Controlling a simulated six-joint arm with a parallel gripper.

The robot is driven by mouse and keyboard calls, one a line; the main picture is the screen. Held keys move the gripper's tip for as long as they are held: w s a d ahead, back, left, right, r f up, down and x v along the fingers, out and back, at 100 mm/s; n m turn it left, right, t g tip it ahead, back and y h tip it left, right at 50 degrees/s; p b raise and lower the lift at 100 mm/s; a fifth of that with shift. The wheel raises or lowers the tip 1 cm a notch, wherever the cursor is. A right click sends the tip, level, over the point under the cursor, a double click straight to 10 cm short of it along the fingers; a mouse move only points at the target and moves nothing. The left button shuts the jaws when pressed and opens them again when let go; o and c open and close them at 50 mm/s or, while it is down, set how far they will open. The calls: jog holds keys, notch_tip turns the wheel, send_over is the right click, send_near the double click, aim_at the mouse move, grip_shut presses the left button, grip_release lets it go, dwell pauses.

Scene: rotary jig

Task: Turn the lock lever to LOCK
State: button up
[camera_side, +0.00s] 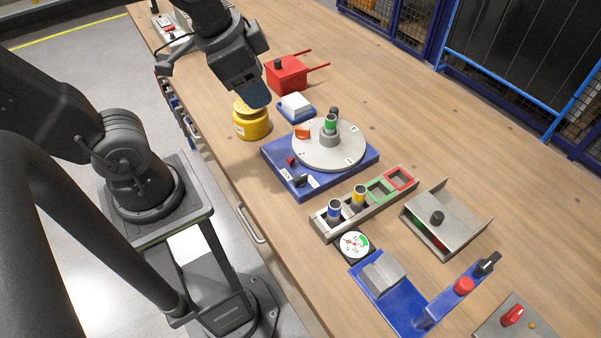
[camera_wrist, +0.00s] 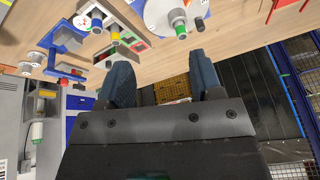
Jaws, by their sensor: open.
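The rotary jig has a blue base (camera_side: 368,158) with a round grey dial plate (camera_side: 345,152) on top. The lock lever (camera_side: 300,181), small and black, sits at the base's near corner between two small white labels; their text and the lever's exact setting are too small to tell. A red pointer (camera_side: 290,161) lies beside the dial. A green-banded cylinder (camera_side: 330,126) stands in the dial's centre post. My gripper (camera_side: 256,98) is in the air above and behind the yellow canister, apart from the lever. Its fingers are open and empty in the wrist view (camera_wrist: 164,80), where the dial (camera_wrist: 160,14) shows at the top edge.
A yellow canister (camera_side: 252,124), a blue-and-white block (camera_side: 295,106) and a red box with handles (camera_side: 287,77) stand near my gripper. A rack (camera_side: 345,219) with blue and yellow cylinders, a gauge (camera_side: 354,246) and a grey fixture (camera_side: 447,218) lie beyond the jig.

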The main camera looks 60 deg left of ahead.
notch_tip(320, 180, down, 2)
jog(key=w+d+m+g, duration=0.2)
jog(key=w+m, duration=0.1)
jog(key=m, duration=0.3)
jog(key=m+g, duration=0.2)
jog(key=m, duration=0.6)
send_near(300, 177)
jog(key=f, duration=0.9)
jog(key=shift+w+d+f, duration=0.1)
jog(key=shift+w+f, duration=0.1)
jog(key=shift+f, duration=0.05)
jog(key=c, duration=0.9)
jog(key=shift+c, duration=0.2)
